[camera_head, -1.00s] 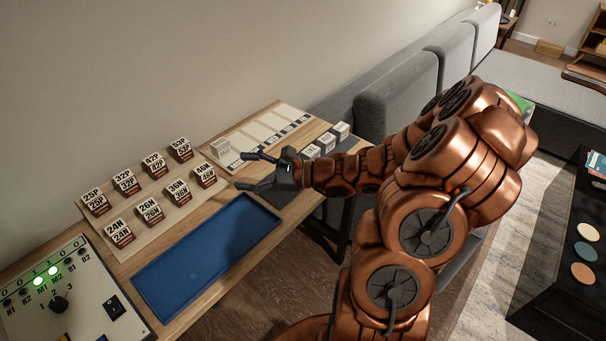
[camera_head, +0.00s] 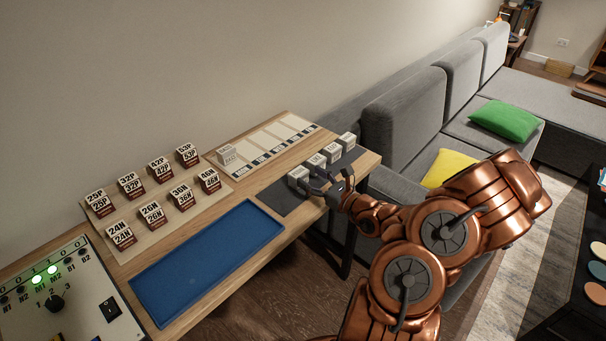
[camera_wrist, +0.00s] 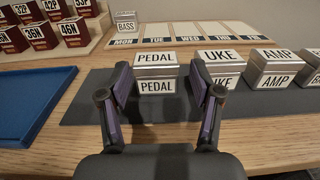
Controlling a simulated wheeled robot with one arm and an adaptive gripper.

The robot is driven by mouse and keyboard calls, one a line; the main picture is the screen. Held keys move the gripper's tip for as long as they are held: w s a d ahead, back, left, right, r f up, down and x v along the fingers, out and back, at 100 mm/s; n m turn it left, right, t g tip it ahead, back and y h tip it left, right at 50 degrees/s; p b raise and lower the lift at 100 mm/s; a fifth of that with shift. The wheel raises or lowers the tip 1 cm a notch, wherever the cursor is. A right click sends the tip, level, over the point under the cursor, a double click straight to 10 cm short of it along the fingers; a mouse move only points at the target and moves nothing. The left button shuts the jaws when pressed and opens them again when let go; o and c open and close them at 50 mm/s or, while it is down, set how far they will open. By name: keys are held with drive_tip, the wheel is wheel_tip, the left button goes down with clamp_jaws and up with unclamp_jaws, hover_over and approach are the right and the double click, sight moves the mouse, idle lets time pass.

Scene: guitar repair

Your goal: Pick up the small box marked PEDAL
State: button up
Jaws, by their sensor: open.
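The small box marked PEDAL (camera_wrist: 156,72) stands on the dark mat (camera_wrist: 85,110) in the wrist view, with its label on the top and the front face. It also shows in the head view (camera_head: 297,174) as a pale box at the left end of a row. My gripper (camera_wrist: 169,78) is open in the wrist view. Its two fingers point at the PEDAL box, one toward each side, and nothing is held between them. The right fingertip lies between the PEDAL box and the UKE box. In the head view my gripper (camera_head: 312,184) is low over the mat beside the box.
The UKE box (camera_wrist: 224,68) and the AMP box (camera_wrist: 273,70) stand to the right in the same row. The BASS box (camera_wrist: 125,22) stands on the weekday board (camera_wrist: 184,40) behind. A blue tray (camera_head: 205,262) lies left of the mat, and a rack of labelled blocks stands beyond it.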

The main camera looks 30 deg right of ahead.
sight(301, 173)
drive_tip(key=x, duration=0.1)
drive_tip(key=p+x, duration=0.1)
drive_tip(key=x, duration=0.2)
drive_tip(key=shift+a+f, duration=0.1)
drive_tip(key=shift+a, duration=0.2)
drive_tip(key=shift+w+a+f+p, duration=0.1)
drive_tip(key=shift+w+p, duration=0.2)
drive_tip(key=shift+w, duration=0.4)
drive_tip(key=c, duration=0.8)
